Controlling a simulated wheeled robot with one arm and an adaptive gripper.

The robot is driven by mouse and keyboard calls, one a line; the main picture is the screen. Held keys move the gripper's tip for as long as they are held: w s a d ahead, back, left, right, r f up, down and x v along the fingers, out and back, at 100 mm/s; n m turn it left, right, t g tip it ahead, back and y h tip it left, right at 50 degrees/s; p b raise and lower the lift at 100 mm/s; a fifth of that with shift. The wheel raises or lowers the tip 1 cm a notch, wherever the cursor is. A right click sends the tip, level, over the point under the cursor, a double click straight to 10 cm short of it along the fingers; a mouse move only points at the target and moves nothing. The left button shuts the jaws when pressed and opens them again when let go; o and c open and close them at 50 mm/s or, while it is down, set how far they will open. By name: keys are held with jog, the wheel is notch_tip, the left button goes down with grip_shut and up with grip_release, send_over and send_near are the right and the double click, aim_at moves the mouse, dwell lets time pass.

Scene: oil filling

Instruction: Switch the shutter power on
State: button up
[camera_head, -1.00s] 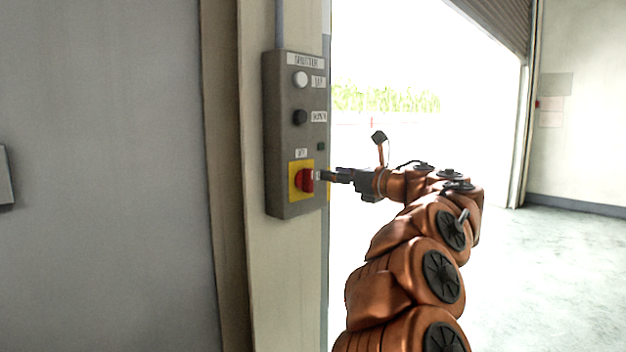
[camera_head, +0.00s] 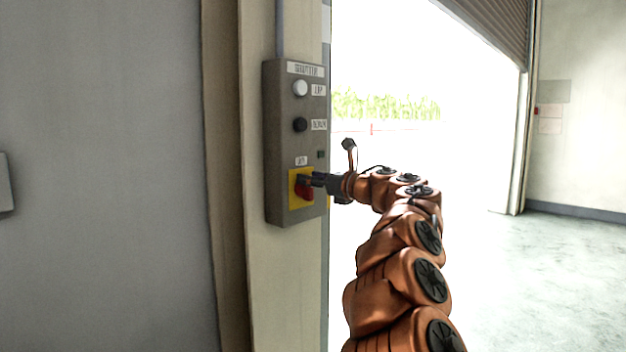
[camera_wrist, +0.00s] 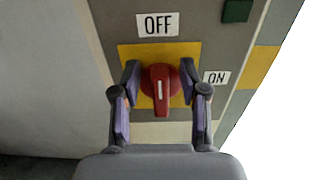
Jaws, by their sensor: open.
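The grey shutter control box (camera_head: 283,140) is fixed to the pillar, with a red rotary knob (camera_head: 304,191) on a yellow plate near its bottom. In the wrist view the red knob (camera_wrist: 161,88) has a white mark that runs upright, toward the OFF label (camera_wrist: 158,25). The ON label (camera_wrist: 216,77) is to the right of the knob. My gripper (camera_wrist: 160,78) is open, with one finger on each side of the knob. I cannot tell whether the fingers touch it. In the head view my gripper (camera_head: 312,181) covers part of the knob.
A white button (camera_head: 300,88) and a black button (camera_head: 300,124) sit higher on the box. A small dark green square (camera_wrist: 237,10) shows beside the OFF label. The roller shutter (camera_head: 498,25) is raised over a bright opening. The floor at right is clear.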

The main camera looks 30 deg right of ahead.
grip_shut()
dwell(0.5)
jog(key=shift+w+d+f+m+p, duration=0.1)
jog(key=shift+d+f+m+p, duration=0.35)
jog(key=shift+m+p, duration=2.4)
jog(key=shift+w+d+f+m+p, duration=0.15)
jog(key=shift+d+f+m+p, duration=0.3)
jog(key=shift+m+p, duration=2.45)
jog(key=shift+w+d+f+m+p, duration=0.1)
jog(key=shift+d+f+m+p, duration=0.35)
jog(key=shift+m+p, duration=2.4)
jog(key=shift+f+m, duration=0.1)
jog(key=shift+m, duration=0.4)
jog(key=shift+b, duration=0.3)
